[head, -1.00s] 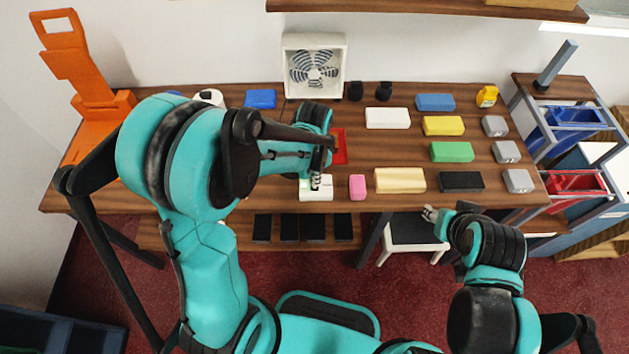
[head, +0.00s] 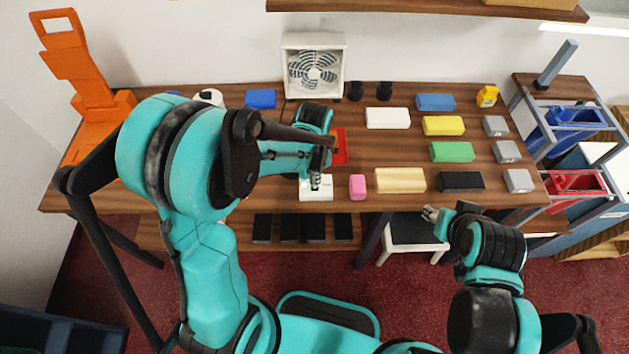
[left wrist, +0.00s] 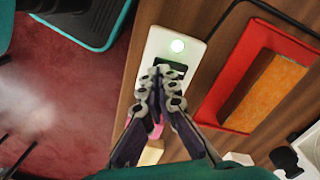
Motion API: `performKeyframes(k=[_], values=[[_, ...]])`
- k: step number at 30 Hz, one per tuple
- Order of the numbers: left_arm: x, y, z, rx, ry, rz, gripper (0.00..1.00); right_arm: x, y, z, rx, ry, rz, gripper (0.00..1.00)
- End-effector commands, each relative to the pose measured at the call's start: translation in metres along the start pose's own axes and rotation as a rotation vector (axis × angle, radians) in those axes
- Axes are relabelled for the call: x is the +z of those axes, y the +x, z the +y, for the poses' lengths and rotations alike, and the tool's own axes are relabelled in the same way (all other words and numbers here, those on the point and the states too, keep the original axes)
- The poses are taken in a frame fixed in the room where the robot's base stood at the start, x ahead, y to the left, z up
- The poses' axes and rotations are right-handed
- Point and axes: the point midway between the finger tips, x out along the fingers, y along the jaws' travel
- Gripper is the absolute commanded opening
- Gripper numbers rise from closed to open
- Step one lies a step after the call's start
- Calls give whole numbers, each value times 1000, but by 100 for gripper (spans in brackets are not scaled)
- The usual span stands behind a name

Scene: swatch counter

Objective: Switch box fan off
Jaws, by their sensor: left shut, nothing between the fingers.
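The white box fan (head: 315,66) stands upright at the back of the wooden table. A small white switch box (head: 317,194) lies near the table's front edge.
A pink block (head: 357,187) lies just right of the switch box. Several coloured blocks fill the table's right half. An orange stand (head: 85,65) is at the left. A black cord (left wrist: 265,8) runs behind the tray.

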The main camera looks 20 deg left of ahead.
Motion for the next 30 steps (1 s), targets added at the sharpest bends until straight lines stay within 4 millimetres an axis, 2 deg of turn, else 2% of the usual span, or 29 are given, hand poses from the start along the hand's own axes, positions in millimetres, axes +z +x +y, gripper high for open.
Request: performKeyframes(k=[30], values=[[0,16,0,0,0,0,0,8,12,0,0,0,0,40]])
